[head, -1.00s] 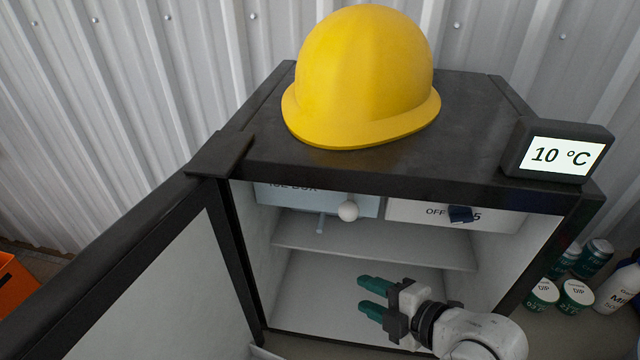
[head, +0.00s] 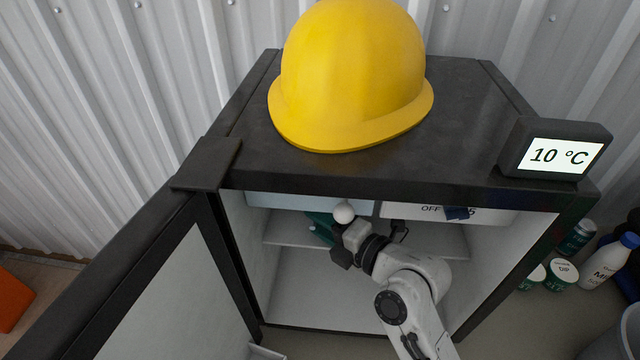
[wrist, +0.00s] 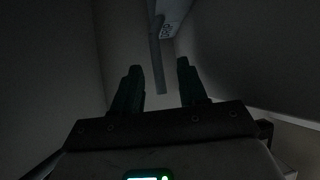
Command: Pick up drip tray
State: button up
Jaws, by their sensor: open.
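A thin grey bar (wrist: 157,55) hangs between or beyond the fingers from a pale part (wrist: 174,12) at the top. I cannot tell whether the fingers touch the bar.
A shelf (head: 283,230) crosses the fridge interior. The black fridge door (head: 165,270) stands open at left. A yellow hard hat (head: 350,75) and a 10 °C display (head: 556,155) sit on top. Bottles and tins (head: 562,274) stand at right.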

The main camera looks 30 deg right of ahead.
jog(key=p+x, duration=0.1)
jog(key=x, duration=0.3)
jog(key=shift+w+d, duration=0.1)
jog(key=shift+d, duration=0.05)
grip_shut()
dwell(1.3)
